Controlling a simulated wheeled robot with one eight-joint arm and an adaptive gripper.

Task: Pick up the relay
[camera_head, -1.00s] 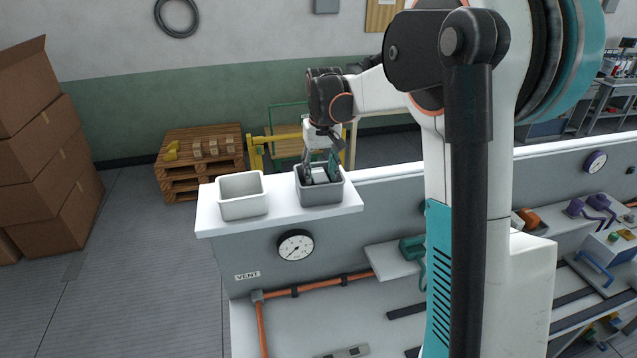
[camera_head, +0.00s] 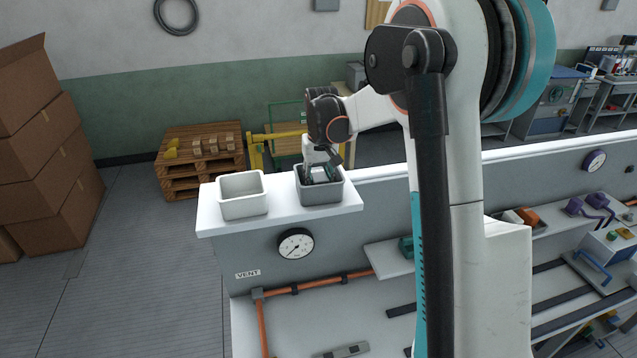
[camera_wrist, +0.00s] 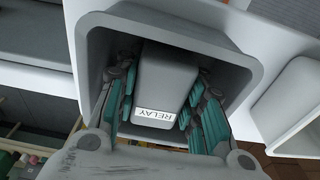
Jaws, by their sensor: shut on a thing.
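The relay (camera_wrist: 164,82) is a grey block with a white label reading RELAY. It sits inside a grey open box (camera_wrist: 222,42), which also shows in the head view (camera_head: 320,194) on the white ledge. My gripper (camera_wrist: 158,98) reaches down into this box with its teal-padded fingers on either side of the relay, shut on it. In the head view my gripper (camera_head: 320,174) is inside the box mouth, and the relay is mostly hidden by the fingers and the box walls.
A white open box (camera_head: 243,208) stands just left of the grey box on the same white ledge (camera_head: 281,216); it looks empty. A round gauge (camera_head: 295,245) is on the panel below. Cardboard boxes (camera_head: 45,150) are stacked at far left.

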